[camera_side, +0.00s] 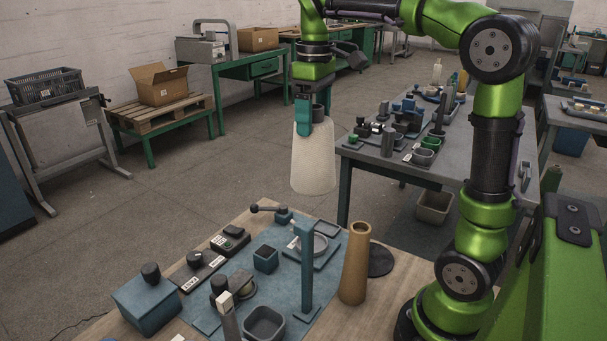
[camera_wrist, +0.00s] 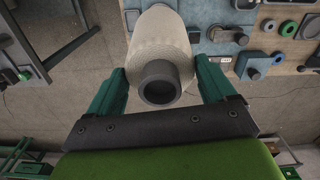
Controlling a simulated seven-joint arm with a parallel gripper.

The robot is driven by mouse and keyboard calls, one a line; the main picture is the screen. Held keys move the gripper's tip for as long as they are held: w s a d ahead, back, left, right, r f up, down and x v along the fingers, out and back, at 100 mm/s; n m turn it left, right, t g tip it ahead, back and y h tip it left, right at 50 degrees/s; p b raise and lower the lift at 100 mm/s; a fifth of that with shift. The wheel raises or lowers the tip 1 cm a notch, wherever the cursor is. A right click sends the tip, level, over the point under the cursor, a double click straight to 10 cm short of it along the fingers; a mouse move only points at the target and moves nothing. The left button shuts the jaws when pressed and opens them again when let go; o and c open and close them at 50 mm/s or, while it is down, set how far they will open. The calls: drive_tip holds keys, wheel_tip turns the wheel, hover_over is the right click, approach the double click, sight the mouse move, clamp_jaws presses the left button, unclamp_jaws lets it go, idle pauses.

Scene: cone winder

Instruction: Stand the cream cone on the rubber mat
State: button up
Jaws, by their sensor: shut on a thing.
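The cream cone (camera_side: 313,160) hangs upright in the air in the side view, wide end down and dark narrow end up. My gripper (camera_side: 308,117) is shut on it near its narrow top. In the wrist view the cone (camera_wrist: 160,42) sits between the two green fingers of my gripper (camera_wrist: 160,78), its dark hollow end facing the camera. A flat black round mat (camera_side: 381,261), which looks like the rubber mat, lies on the wooden table, lower and to the right of the cone. It is partly hidden behind a tan cone.
The tan cone (camera_side: 355,265) stands upright beside the black mat. A blue upright post (camera_side: 306,270) rises from the blue work surface (camera_side: 240,290). A blue box (camera_side: 147,299), a grey cup (camera_side: 265,323) and small fittings crowd the left. A grey workbench (camera_side: 440,160) stands behind.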

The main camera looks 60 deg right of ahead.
drive_tip(key=shift+s+d+r+m, duration=0.15)
drive_tip(key=shift+s+d, duration=0.15)
drive_tip(key=shift+s, duration=0.35)
drive_tip(key=shift+s+d+f+m, duration=0.15)
drive_tip(key=shift+s+d, duration=0.1)
drive_tip(key=shift+s, duration=0.35)
drive_tip(key=s+d+f, duration=0.4)
drive_tip(key=s+f, duration=0.7)
drive_tip(key=f, duration=0.2)
drive_tip(key=shift+f, duration=0.6)
drive_tip(key=shift+f, duration=1.3)
